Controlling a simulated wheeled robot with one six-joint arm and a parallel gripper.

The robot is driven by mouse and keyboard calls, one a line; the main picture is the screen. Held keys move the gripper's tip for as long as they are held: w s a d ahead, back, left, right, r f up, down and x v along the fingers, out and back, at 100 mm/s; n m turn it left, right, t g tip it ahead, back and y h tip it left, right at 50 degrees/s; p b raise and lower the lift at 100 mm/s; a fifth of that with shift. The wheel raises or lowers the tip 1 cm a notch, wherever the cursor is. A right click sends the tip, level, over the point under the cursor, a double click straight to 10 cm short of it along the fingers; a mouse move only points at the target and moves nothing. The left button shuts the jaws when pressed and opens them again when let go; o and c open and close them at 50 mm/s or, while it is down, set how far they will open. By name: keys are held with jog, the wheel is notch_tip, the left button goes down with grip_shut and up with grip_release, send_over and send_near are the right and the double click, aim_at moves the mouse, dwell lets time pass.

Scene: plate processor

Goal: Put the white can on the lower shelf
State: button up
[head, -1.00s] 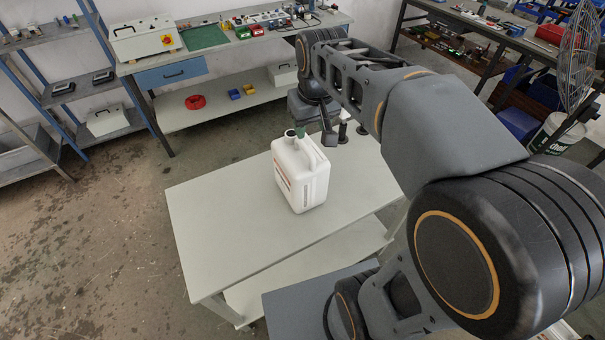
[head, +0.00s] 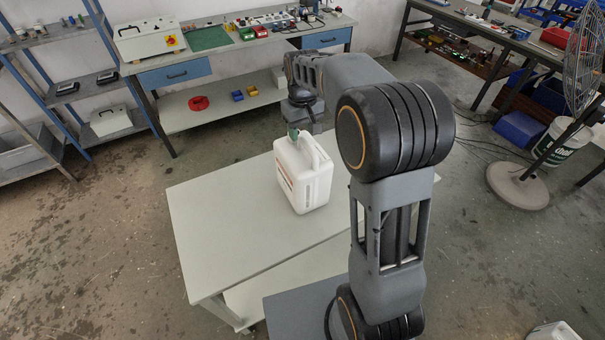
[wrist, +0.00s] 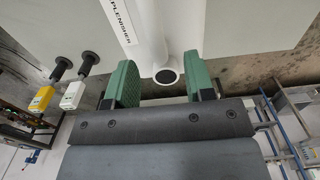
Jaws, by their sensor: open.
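The white can (head: 303,174) is a jerrycan with a moulded handle, standing upright on the pale table top (head: 215,235). My gripper (head: 297,128) is just above its top in the head view, partly hidden by my arm. In the wrist view the green fingers of my gripper (wrist: 160,82) are spread apart. The white can (wrist: 150,30) shows ahead of them, with its narrow part and round dark end lying between the fingers. No finger clearly touches it. The table's lower shelf (head: 262,296) shows below the top, partly covered by it.
The table top left of the can is clear. Two black posts (wrist: 75,65) with yellow and white parts show at the left in the wrist view. A workbench (head: 235,45) stands behind, a shelf rack (head: 60,90) at left, and a fan (head: 580,60) at right.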

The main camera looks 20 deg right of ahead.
aim_at(303, 139)
jog(key=shift+d+f+p, duration=0.1)
jog(key=shift+f+p, duration=0.5)
jog(key=shift+f, duration=2.3)
jog(key=shift+c, duration=0.3)
grip_shut()
